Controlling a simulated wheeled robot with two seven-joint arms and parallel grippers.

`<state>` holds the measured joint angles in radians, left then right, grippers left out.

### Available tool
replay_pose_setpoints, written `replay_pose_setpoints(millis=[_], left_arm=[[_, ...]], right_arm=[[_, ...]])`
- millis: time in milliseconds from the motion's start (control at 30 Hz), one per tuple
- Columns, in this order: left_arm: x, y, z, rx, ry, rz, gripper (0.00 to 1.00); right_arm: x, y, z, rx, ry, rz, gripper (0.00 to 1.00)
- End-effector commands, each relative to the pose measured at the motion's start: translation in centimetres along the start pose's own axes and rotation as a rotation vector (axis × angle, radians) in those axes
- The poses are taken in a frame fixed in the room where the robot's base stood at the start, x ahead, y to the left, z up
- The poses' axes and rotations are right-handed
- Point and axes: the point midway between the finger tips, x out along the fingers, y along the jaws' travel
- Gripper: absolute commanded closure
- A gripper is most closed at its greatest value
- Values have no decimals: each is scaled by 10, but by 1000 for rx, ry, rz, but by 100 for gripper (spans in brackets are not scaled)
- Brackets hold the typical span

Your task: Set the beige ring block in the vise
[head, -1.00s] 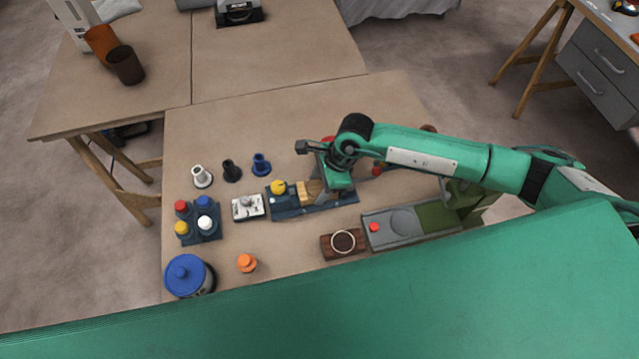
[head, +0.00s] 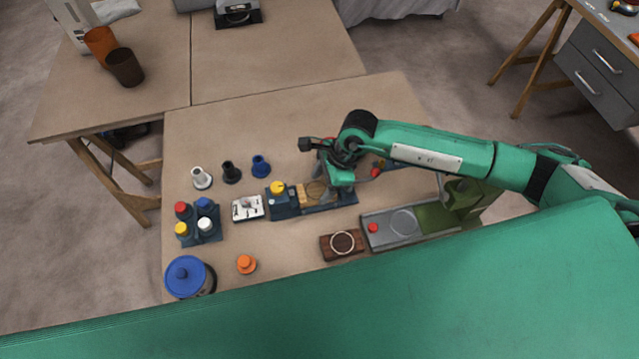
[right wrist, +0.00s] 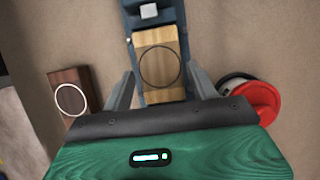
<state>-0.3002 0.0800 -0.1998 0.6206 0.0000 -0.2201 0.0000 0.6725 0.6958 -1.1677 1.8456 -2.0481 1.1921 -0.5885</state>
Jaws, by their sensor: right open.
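The beige ring block (right wrist: 158,60), light wood with a thin dark ring on top, lies on the bed of the dark blue-grey vise (head: 284,205). In the head view the block (head: 304,195) sits to the right of the vise's yellow knob (head: 278,187), partly hidden by my right gripper (head: 326,188). In the right wrist view my right gripper (right wrist: 161,72) is open, with one finger on each side of the block and a gap to both. Whether the vise jaws press on the block cannot be told. My left gripper is not in view.
A dark brown block with a white ring (head: 342,243) lies in front of the vise, beside a grey and green machine (head: 390,232). A white switch box (head: 247,208) stands left of the vise. A red round thing (right wrist: 257,101) is close to one finger.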

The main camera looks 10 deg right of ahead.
Motion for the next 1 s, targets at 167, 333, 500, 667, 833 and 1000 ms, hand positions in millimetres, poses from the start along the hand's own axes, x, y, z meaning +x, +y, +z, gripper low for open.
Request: replay_pose_setpoints(millis=[167,333,500,667,833,1000], left_arm=[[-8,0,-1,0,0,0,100],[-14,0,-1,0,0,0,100],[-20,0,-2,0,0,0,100],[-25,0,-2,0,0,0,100],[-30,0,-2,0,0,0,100],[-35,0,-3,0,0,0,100]], right_arm=[[-16,0,0,0,1,0,40],[-30,0,0,0,1,0,40],[-44,0,1,0,0,-1,40],[-57,0,1,0,0,-1,40],[-70,0,1,-1,0,-1,40],[-83,0,0,0,1,0,40]])
